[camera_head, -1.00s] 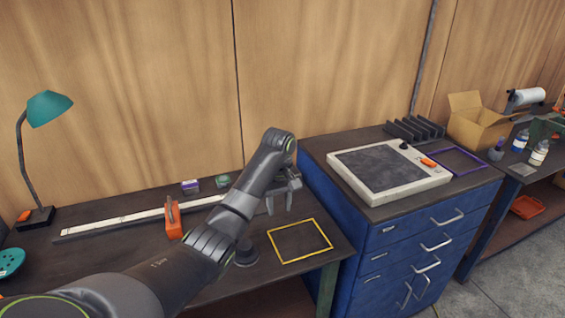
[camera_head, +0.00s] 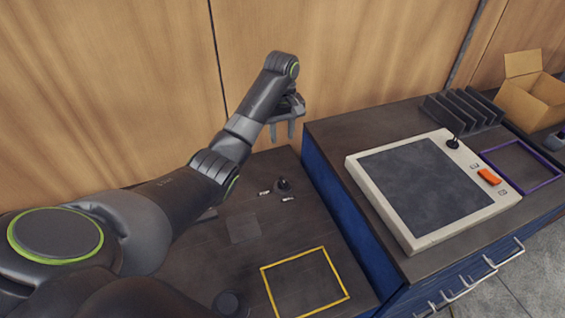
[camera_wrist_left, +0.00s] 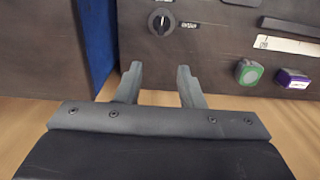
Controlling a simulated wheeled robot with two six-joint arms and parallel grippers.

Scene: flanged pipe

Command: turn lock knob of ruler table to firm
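The lock knob (camera_head: 283,184) is a small dark round knob on the ruler table (camera_head: 205,262), near its back right corner, with two small white labels beside it. In the left wrist view the knob (camera_wrist_left: 160,21) shows a white pointer mark at the top; the label (camera_wrist_left: 189,25) beside it is too small to read. My left gripper (camera_head: 283,138) is open and empty, fingers pointing down, above and behind the knob and apart from it. It also shows open in the left wrist view (camera_wrist_left: 159,68). My right gripper is not in view.
A yellow frame (camera_head: 346,294) and a grey square (camera_head: 243,227) lie on the table in front of the knob. A blue cabinet (camera_head: 335,215) with a pale panel device (camera_head: 358,190) stands to the right. In the wrist view a green round item (camera_wrist_left: 248,72) and purple box (camera_wrist_left: 293,78) lie near the ruler (camera_wrist_left: 287,44).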

